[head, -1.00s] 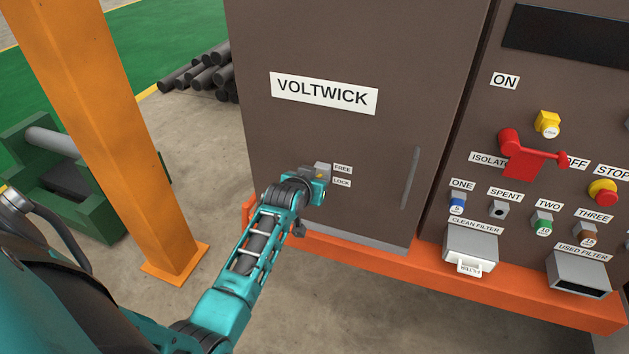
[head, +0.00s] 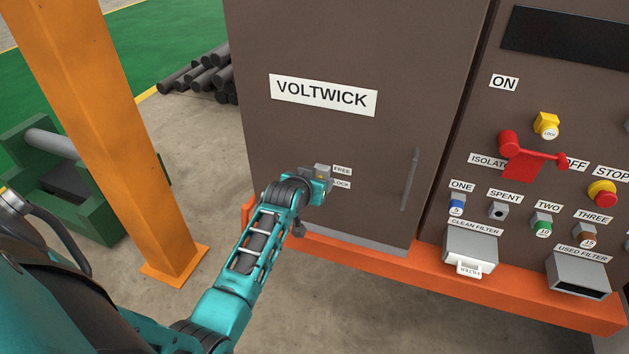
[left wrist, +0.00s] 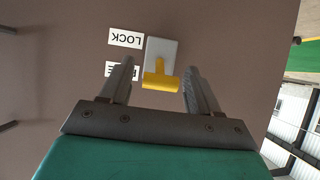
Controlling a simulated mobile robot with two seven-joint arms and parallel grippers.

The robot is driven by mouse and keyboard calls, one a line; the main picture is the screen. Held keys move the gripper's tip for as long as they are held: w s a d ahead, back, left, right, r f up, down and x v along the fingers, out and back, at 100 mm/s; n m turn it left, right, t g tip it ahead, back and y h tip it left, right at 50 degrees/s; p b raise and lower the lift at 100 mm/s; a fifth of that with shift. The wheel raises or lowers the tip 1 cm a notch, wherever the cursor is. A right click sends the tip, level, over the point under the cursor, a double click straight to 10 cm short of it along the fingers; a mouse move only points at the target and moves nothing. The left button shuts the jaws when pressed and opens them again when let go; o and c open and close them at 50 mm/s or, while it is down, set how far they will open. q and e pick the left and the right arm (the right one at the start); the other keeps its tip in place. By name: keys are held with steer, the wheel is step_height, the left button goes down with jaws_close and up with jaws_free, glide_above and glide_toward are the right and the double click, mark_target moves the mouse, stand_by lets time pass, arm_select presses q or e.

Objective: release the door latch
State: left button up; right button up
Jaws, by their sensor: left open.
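The door latch (head: 321,171) is a small grey plate on the brown cabinet door, largely hidden by my left gripper (head: 321,186) in the head view. In the left wrist view the latch plate (left wrist: 165,48) carries a yellow T-shaped handle (left wrist: 158,80). My left gripper (left wrist: 158,72) is open, with one finger on each side of the yellow handle and visible gaps between. The LOCK label (left wrist: 125,38) appears upside down there. The FREE label (left wrist: 120,69) is partly covered by a finger. I cannot tell the handle's exact setting. My right gripper is not in view.
The door has a VOLTWICK sign (head: 323,95) and a long grey handle (head: 410,180). A control panel with a red isolator lever (head: 524,158) and filter boxes stands at right. An orange ledge (head: 360,258) runs below. An orange post (head: 120,130) stands at left.

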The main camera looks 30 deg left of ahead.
arm_select(q)
steer(key=v, duration=1.3)
steer(key=shift+a, duration=0.1)
steer(key=s+d+f+m+h, duration=0.5)
steer(key=s+d+f, duration=0.8)
steer(key=s+d, duration=0.1)
steer(key=shift+d+f+g, duration=0.2)
steer(key=shift+d+g, duration=0.1)
steer(key=shift+g, duration=0.1)
